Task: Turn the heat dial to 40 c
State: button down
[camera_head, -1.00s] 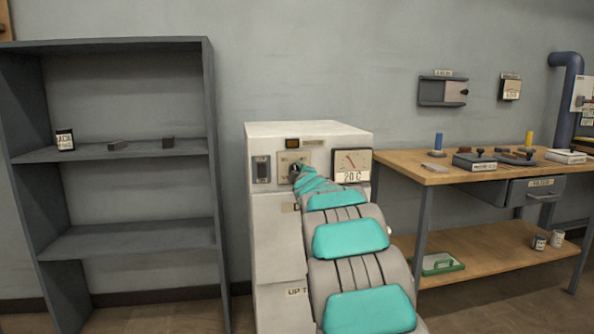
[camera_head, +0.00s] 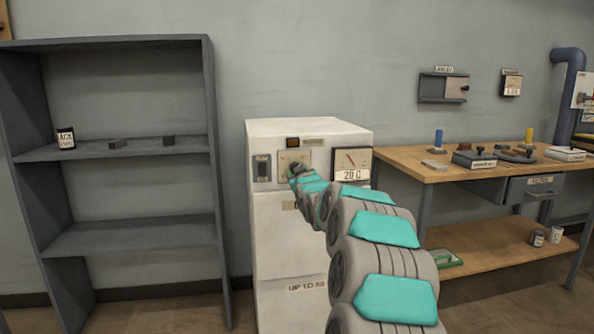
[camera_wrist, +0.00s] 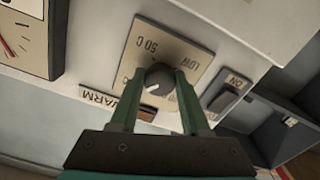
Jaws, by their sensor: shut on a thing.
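The heat dial (camera_wrist: 159,80) is a dark round knob on a beige plate (camera_wrist: 190,45) marked "LOW" and "50 C" in the wrist view. My gripper (camera_wrist: 157,82) has its two green fingers on either side of the knob, shut on it. In the head view my gripper (camera_head: 297,170) is small and hides most of the dial on the white cabinet's (camera_head: 262,222) upper front. The gauge (camera_head: 351,163) to the right of the dial reads "20 C" on its label. The knob's exact pointer setting is hard to read.
A rocker switch (camera_wrist: 222,97) marked "ON" and a label reading "WARM" or "ALARM" (camera_wrist: 112,103) sit close to the dial. A grey shelf (camera_head: 130,235) stands left. A wooden workbench (camera_head: 400,170) with several small items stands right.

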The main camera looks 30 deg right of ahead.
jog(key=shift+f+m, duration=0.1)
jog(key=shift+m, duration=0.5)
jog(key=shift+c, duration=1.9)
grip_release()
jog(key=b+v, duration=0.1)
jog(key=v, duration=0.7)
jog(key=shift+w, duration=0.1)
